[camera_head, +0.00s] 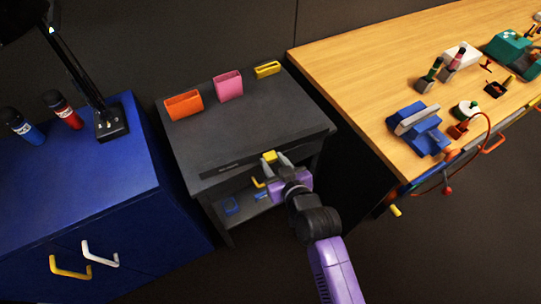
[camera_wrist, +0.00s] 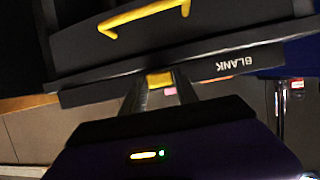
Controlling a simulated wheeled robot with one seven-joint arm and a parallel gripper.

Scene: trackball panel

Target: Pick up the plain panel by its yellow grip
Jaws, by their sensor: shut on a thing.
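The plain panel (camera_wrist: 205,71) is a long dark bar marked BLANK, upside down in the wrist view. In the head view the panel (camera_head: 225,165) shows as a dark strip along the front edge of the dark grey table. Its small yellow grip (camera_wrist: 160,79) sits between the fingers of my gripper (camera_wrist: 160,90). In the head view my gripper (camera_head: 277,160) is at the right part of the strip, with the yellow grip (camera_head: 269,156) at its fingertips. My gripper is shut on the grip. I cannot tell whether the panel is clear of the table.
The dark grey table (camera_head: 255,115) carries an orange holder (camera_head: 184,105), a pink holder (camera_head: 228,87) and a yellow holder (camera_head: 267,70) at the back. A yellow handle (camera_wrist: 145,16) is near the panel. A blue cabinet (camera_head: 90,190) stands left, a cluttered wooden bench (camera_head: 365,75) right.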

